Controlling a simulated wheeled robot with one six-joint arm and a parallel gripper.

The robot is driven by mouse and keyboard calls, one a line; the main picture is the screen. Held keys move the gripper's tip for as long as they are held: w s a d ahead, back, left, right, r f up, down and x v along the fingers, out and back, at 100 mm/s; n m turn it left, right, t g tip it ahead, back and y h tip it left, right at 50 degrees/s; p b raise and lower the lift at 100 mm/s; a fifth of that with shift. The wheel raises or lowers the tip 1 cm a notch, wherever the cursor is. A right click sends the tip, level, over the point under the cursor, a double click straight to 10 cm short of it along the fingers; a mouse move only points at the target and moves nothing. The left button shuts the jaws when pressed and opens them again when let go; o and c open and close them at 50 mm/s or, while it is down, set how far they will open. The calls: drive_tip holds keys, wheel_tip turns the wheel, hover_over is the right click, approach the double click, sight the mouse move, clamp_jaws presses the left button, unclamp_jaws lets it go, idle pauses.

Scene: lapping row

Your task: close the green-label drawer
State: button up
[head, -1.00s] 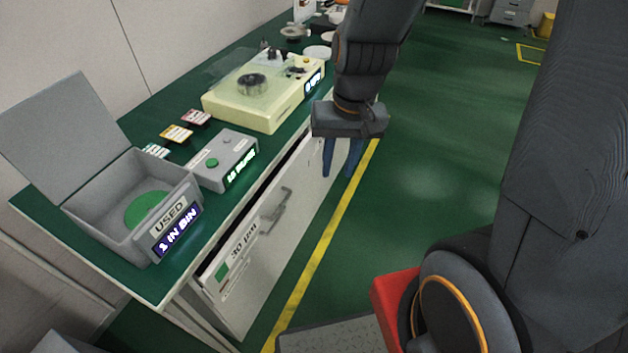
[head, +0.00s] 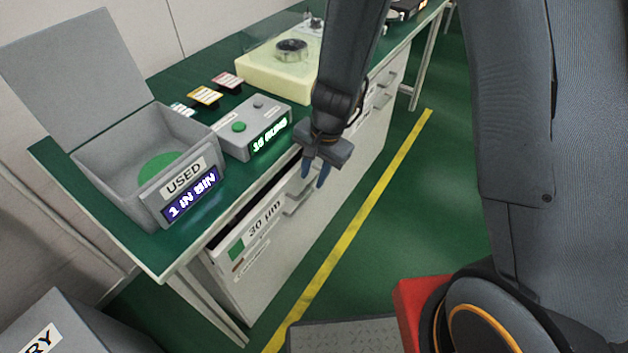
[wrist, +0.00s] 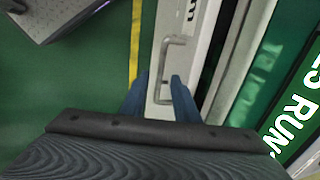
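The green-label drawer (head: 228,272) is a white front under the near end of the bench, marked "30 µm" with a green square. A dark gap along its top shows it standing partly out. Its bar handle (head: 299,202) also shows in the wrist view (wrist: 163,66). My gripper (head: 315,176) is open and empty, its two blue fingers apart and pointing down by the handle. In the wrist view the fingertips (wrist: 160,82) overlap the handle's near end; I cannot tell whether they touch it.
On the bench are a grey lidded box (head: 97,168) marked "USED", a grey button box (head: 232,147) with a lit display, and a cream machine (head: 262,79). More drawers (head: 378,108) lie farther along. The green floor beside the bench is clear, with a yellow line (head: 352,234).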

drive_tip(key=shift+w+a+f+b, duration=0.15)
drive_tip(key=shift+f+b, duration=0.2)
drive_tip(key=shift+f, duration=0.6)
clamp_jaws()
